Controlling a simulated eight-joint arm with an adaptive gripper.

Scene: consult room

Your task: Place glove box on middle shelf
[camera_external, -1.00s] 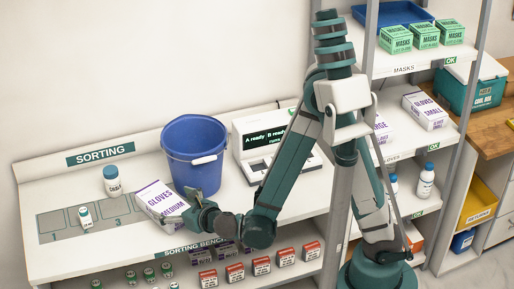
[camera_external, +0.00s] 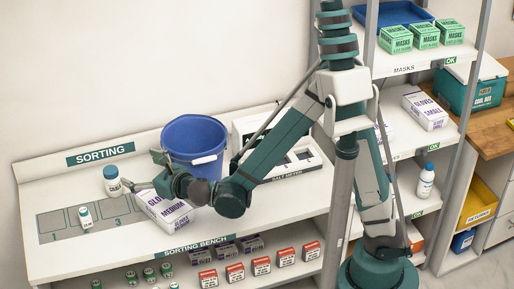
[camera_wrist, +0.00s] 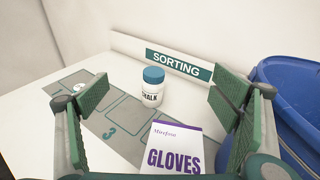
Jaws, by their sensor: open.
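The white and purple glove box marked "Gloves Medium" (camera_external: 165,211) lies on the sorting bench (camera_external: 60,253), left of the blue bucket. It also shows at the bottom of the wrist view (camera_wrist: 176,148). My gripper (camera_external: 143,170) is open and empty above the box's far side, its fingers spread in the wrist view (camera_wrist: 165,90). The middle shelf (camera_external: 401,137) of the rack at right holds a "Gloves Small" box (camera_external: 425,110) at its right end. Another box on it is mostly hidden behind my arm.
The blue bucket (camera_external: 195,145) stands close right of my gripper. A chalk bottle (camera_external: 112,181) with a blue cap stands just left of it. Mask boxes (camera_external: 424,37) fill part of the shelf above.

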